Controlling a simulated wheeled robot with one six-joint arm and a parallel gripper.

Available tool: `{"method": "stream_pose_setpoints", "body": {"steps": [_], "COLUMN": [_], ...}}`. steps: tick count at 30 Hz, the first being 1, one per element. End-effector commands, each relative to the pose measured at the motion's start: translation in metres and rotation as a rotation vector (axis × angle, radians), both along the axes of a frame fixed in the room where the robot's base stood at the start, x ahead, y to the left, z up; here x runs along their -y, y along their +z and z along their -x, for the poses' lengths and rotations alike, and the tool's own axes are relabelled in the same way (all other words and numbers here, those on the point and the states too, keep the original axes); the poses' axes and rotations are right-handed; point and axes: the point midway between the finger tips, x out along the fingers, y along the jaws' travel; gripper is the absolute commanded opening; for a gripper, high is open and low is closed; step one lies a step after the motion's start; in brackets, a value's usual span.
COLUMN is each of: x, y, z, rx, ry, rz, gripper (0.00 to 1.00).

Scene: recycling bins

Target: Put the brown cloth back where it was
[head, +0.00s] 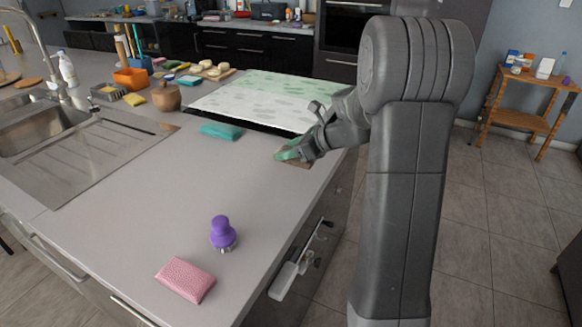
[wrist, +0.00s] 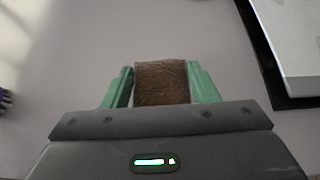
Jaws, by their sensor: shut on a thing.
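My gripper (wrist: 160,84) is shut on the brown cloth (wrist: 162,82), which sits between its two green fingers in the wrist view. In the head view my gripper (head: 292,155) is over the right edge of the grey counter, just in front of the green-and-white patterned board. Only a thin brown strip of the cloth (head: 298,164) shows there under the fingers. I cannot tell whether the cloth touches the counter. A teal folded cloth (head: 221,131) lies on the counter to the left of my gripper. A pink folded cloth (head: 186,280) lies near the front edge.
A purple-handled brush (head: 222,233) stands near the pink cloth. The patterned board (head: 262,100) covers the counter's back right. A wooden pot (head: 166,96), a yellow sponge (head: 134,99) and an orange container (head: 131,79) stand by the sink (head: 37,130). The counter's middle is clear.

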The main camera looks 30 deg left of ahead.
Motion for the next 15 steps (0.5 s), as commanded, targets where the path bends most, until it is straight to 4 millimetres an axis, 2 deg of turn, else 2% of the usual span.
{"method": "stream_pose_setpoints", "body": {"steps": [5,12,15], "x": [0.000,0.000,0.000], "y": [-0.014,-0.045,-0.047], "z": [0.000,0.000,0.000], "rx": [0.000,-0.002,0.001], "ry": [-0.001,0.000,0.000], "rz": [-0.001,0.000,-0.001], "gripper": [0.03,0.03,0.03]}}
